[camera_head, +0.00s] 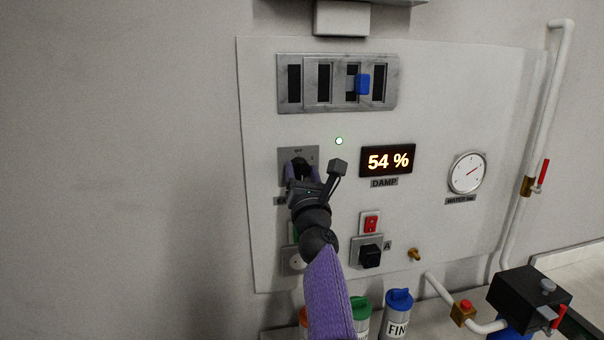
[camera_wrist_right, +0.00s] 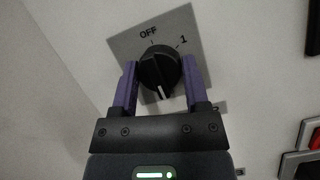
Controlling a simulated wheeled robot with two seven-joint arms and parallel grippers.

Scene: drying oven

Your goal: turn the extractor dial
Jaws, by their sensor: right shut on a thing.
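The extractor dial (camera_wrist_right: 160,68) is a black round knob on a grey square plate (camera_wrist_right: 122,45), marked OFF and 1 in the right wrist view. A white line on the knob points down, toward my gripper, away from both of those marks. My right gripper (camera_wrist_right: 158,85) is shut on the dial, with a purple finger on each side of it. In the head view my right gripper (camera_head: 303,176) covers most of the dial and its lower label. My left gripper is not in view.
Bottles (camera_head: 398,312) and pipes (camera_head: 507,230) stand lower right. The left wall is clear.

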